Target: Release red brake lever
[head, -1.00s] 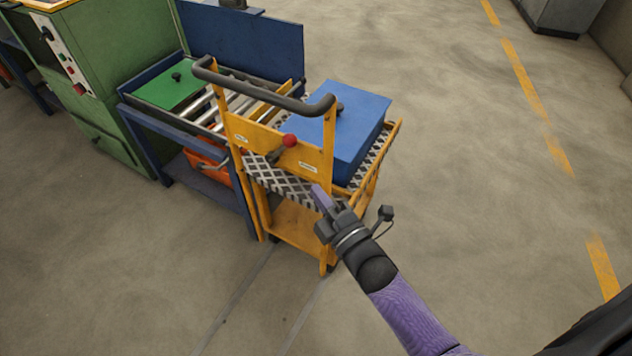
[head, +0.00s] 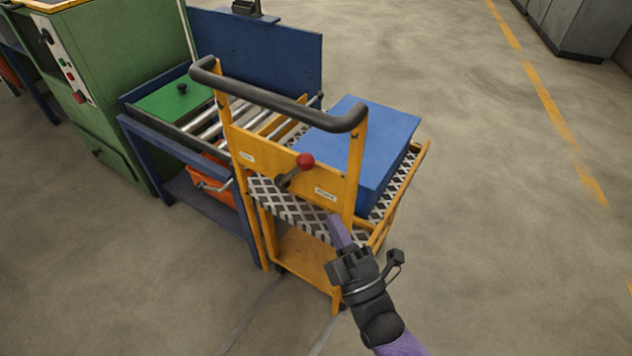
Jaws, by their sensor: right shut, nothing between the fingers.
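The brake lever (head: 294,175) has a red ball knob (head: 305,161) on a short dark arm. It sits on the yellow panel (head: 260,155) of the cart, below the black push handle. The knob points up and to the right, between two small white labels whose text I cannot read. My right gripper (head: 340,232) is shut and empty, in front of the cart and below and right of the lever, apart from the knob. My left gripper is not in view.
A blue block (head: 365,150) lies on the cart's patterned deck (head: 295,208). The cart stands against a blue roller table (head: 180,140) with a green plate (head: 172,104). A green machine (head: 110,70) stands at the left.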

